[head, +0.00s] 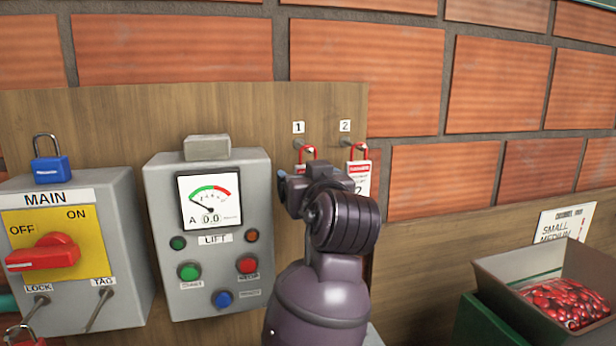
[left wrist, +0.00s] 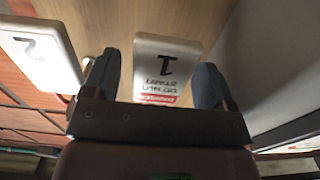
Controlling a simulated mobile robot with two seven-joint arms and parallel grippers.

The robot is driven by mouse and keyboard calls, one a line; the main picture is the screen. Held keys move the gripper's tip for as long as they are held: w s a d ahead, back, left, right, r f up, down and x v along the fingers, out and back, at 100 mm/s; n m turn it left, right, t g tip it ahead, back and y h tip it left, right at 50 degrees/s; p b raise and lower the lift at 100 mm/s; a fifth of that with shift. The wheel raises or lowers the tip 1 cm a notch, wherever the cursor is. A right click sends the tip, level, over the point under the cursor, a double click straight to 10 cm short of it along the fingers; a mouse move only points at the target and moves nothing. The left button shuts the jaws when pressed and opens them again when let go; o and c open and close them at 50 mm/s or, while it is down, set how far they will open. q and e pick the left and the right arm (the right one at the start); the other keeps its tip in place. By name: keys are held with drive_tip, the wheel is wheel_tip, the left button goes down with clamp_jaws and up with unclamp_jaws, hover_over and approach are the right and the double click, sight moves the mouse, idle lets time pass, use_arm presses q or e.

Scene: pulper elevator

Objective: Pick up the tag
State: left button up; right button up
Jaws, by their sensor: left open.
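Two white tags with red headers hang by red loops under the labels 1 and 2 on a wooden board. Tag 1 (left wrist: 165,68) appears upside down between my left gripper's fingers in the left wrist view; I cannot tell whether they touch it. In the head view my arm hides most of it, leaving its red loop (head: 309,151) visible. Tag 2 (head: 359,177) hangs to its right and also shows at the left of the wrist view (left wrist: 40,50). My left gripper (left wrist: 156,78) is open. My right gripper is not in view.
Left of the arm are a grey lift panel (head: 165,290) with a gauge and buttons, and a grey MAIN switch box (head: 120,235) with a blue padlock (head: 51,168) on top. A bin (head: 510,268) of red fruit stands at right. A brick wall is behind.

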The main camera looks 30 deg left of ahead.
use_arm(q)
drive_tip(key=shift+w+a, duration=0.4)
drive_tip(key=shift+a, duration=0.05)
drive_tip(key=shift+c, duration=0.3)
drive_tip(key=c, duration=0.9)
drive_tip(key=shift+c, duration=0.2)
drive_tip(key=shift+r, duration=0.1)
